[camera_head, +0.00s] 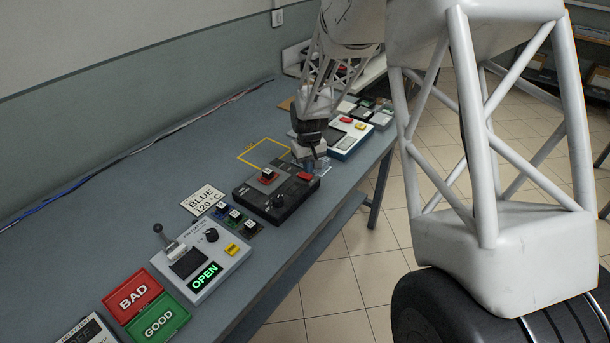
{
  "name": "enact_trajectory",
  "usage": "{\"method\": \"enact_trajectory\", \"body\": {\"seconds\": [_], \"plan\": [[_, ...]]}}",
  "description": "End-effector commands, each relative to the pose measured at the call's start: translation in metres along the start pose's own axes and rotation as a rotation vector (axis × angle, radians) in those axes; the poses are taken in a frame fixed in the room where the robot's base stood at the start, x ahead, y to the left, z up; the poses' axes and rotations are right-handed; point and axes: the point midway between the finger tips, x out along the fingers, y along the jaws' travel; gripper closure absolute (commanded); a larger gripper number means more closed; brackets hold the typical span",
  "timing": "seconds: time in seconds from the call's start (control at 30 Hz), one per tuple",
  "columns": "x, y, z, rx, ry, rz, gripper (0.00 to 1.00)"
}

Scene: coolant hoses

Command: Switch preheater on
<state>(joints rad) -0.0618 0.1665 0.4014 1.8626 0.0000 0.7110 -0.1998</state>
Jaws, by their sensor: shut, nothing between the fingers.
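A black box (290,205) with a dark round knob and red parts stands on the bench; it looks like the preheater, but I cannot read its label. A red piece with a pale top (267,176) is on its left side, and a small red switch-like part (305,177) is at its far right corner. My gripper (311,166) is shut and empty, pointing down at the far right corner of this box, close to the small red part. I cannot tell whether it touches, or which way the switch is set.
A card reading "BLUE 120 °C" (203,200) and small dark blocks (236,218) lie left of the box. A grey lever unit (202,259) shows green "OPEN". BAD (132,296) and GOOD (158,321) plates lie nearer. A white-and-blue device (347,139) stands beyond.

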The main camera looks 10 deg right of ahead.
Motion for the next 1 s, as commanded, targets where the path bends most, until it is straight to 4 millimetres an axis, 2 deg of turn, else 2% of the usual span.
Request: {"method": "enact_trajectory", "body": {"seconds": [1.0], "plan": [[0.0064,0.0000,-0.0001,0.000,0.000,0.000,1.00]]}}
